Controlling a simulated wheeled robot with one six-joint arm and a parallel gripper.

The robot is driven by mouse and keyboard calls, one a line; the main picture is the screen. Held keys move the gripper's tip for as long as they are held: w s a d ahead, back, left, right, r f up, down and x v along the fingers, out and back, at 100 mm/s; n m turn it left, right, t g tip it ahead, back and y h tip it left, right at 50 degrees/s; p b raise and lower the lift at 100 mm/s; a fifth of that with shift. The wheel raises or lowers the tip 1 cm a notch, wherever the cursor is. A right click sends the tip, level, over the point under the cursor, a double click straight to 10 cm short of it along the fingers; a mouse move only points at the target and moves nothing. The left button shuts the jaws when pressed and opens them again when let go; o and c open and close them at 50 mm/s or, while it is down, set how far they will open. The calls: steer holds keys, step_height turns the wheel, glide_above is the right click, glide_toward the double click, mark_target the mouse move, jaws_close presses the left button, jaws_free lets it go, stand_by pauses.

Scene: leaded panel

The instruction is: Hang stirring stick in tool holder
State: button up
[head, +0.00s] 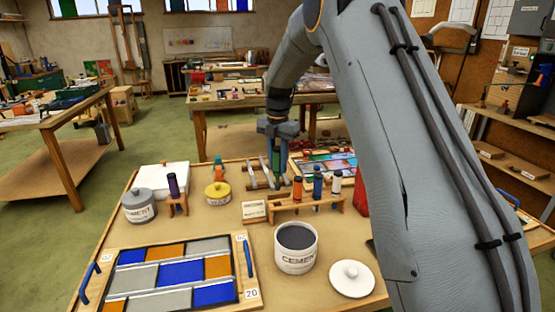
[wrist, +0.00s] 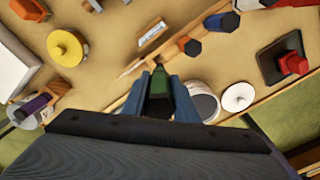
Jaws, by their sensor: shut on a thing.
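My gripper (head: 277,143) is shut on a green-handled tool (head: 276,160), which I take to be the stirring stick. It hangs roughly upright, and its lower end is hard to make out against the things behind it. In the wrist view the green handle (wrist: 159,90) sits between the blue fingers. The wooden tool holder (head: 287,208) stands on the table, with orange (head: 298,184), blue (head: 318,184) and white-topped (head: 335,183) handles in it. My gripper is above the holder's left end. I cannot tell whether the tool touches it.
An open cement pot (head: 296,248) and its lid (head: 351,277) stand in front of the holder. A yellow tin (head: 217,194), a purple-handled tool (head: 174,186) in a small stand and a grey cement tin (head: 139,205) are left. The leaded panel (head: 175,271) lies front left.

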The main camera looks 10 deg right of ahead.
mark_target(278, 184)
steer(key=shift+f+b, duration=1.9)
steer(key=shift+f, duration=3.6)
steer(key=o, duration=1.1)
